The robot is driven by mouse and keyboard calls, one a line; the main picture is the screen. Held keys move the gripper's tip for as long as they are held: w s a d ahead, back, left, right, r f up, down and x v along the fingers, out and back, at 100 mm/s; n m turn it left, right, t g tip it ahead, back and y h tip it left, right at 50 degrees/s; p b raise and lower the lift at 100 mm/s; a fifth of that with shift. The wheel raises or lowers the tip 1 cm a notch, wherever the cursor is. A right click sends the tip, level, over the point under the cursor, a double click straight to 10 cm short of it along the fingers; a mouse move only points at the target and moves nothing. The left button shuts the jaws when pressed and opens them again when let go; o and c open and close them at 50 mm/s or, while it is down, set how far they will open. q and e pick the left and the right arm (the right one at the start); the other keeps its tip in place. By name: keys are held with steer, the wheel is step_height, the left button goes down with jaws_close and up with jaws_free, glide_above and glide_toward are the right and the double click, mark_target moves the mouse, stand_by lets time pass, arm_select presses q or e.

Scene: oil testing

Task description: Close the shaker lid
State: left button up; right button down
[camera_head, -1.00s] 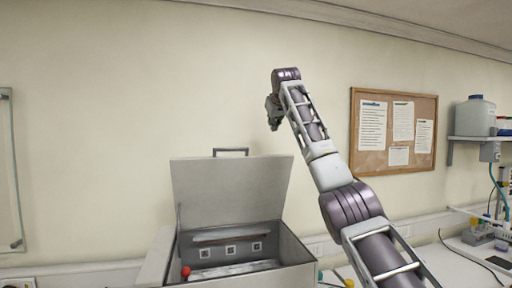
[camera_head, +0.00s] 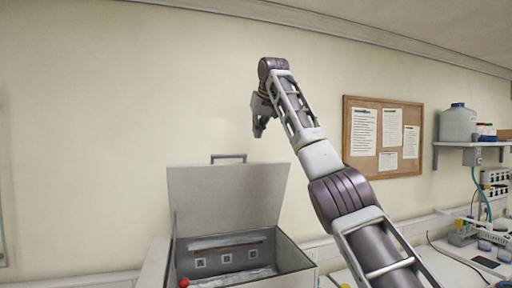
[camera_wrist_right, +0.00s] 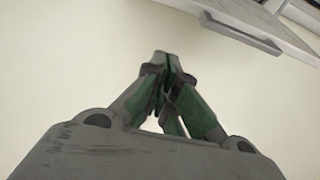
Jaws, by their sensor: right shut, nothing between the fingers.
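The shaker (camera_head: 310,268) is a grey box at the lower middle of the head view. Its lid (camera_head: 228,198) stands open and upright at the back, with a handle (camera_head: 229,156) on its top edge. My right gripper (camera_head: 259,131) is above the lid, a little right of the handle and apart from it, pointing down. In the right wrist view my right gripper (camera_wrist_right: 168,62) is shut with nothing held, and the lid's handle (camera_wrist_right: 240,35) shows at the upper right. My left gripper is out of view.
A cork board (camera_head: 382,163) hangs on the wall at right. A shelf with a white canister (camera_head: 457,123) is beyond it.

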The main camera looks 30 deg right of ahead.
steer(key=p+x, duration=0.2)
steer(key=x, duration=0.8)
steer(key=shift+s+a+f, duration=0.15)
steer(key=shift+s+f, duration=0.1)
steer(key=shift+s, duration=0.35)
steer(key=shift+s+a+f, duration=0.15)
steer(key=shift+s+f, duration=0.05)
steer(key=shift+s, duration=0.45)
steer(key=shift+s+a+f, duration=0.2)
steer(key=shift+s+f, duration=0.05)
steer(key=shift+s, duration=0.35)
steer(key=shift+f+b, duration=0.15)
steer(key=shift+b, duration=0.15)
